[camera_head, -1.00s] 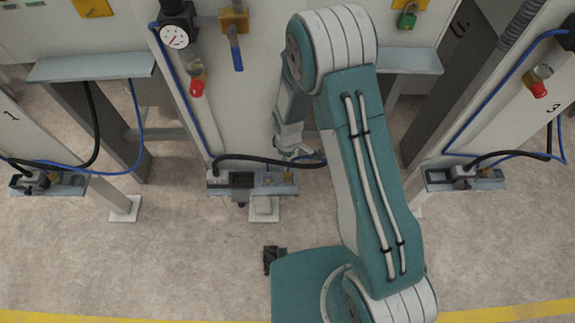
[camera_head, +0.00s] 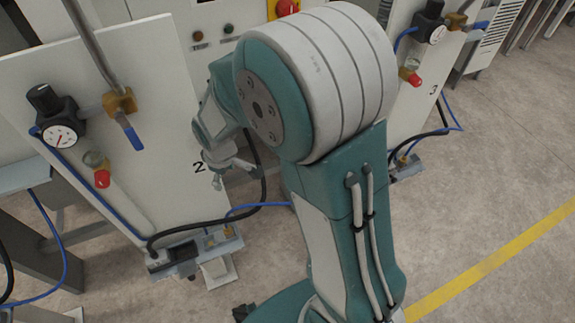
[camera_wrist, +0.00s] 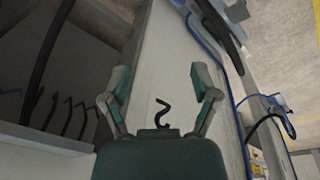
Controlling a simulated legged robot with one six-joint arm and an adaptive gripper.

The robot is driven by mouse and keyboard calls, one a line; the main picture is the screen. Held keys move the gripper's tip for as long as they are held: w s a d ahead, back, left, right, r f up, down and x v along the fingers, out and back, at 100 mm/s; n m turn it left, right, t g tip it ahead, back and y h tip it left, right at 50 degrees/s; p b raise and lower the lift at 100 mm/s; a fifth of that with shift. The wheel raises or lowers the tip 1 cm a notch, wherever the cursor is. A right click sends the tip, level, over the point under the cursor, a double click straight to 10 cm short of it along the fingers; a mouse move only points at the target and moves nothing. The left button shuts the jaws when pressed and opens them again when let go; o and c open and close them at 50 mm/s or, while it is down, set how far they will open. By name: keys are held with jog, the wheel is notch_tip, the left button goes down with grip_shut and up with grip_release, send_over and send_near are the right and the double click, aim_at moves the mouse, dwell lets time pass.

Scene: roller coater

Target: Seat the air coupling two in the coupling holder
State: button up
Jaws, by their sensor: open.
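My gripper (camera_head: 232,178) is open and empty, in front of the white panel marked 2. The wrist view shows its two fingers (camera_wrist: 160,75) spread apart, with only the panel and its number behind them. Below it in the head view is the station two bracket (camera_head: 190,260), with a grey block, a dark block and small brass parts. A black hose (camera_head: 262,185) loops from the bracket up behind the gripper. A blue hose (camera_head: 255,207) runs right from the bracket behind my arm. I cannot single out air coupling two or tell whether it is seated.
A gauge (camera_head: 60,135), a valve with a blue handle (camera_head: 130,133) and a red-tipped fitting (camera_head: 102,178) are on the left of the panel. Station three (camera_head: 425,85) stands at the right. Floor is clear at the lower right, with a yellow line (camera_head: 490,262).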

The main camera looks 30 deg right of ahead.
jog(key=s+d+r+m+t, duration=0.2)
jog(key=s+d+r+m, duration=0.2)
jog(key=s+r, duration=0.5)
jog(key=s+d+r+m+t, duration=0.1)
jog(key=s+d+r+m, duration=0.3)
jog(key=s+r, duration=0.5)
notch_tip(320, 180, up, 2)
jog(key=shift+s+d+r+m+t, duration=0.1)
jog(key=shift+s+d+m+t, duration=0.2)
jog(key=shift+s+t, duration=0.1)
jog(key=shift+w, duration=0.1)
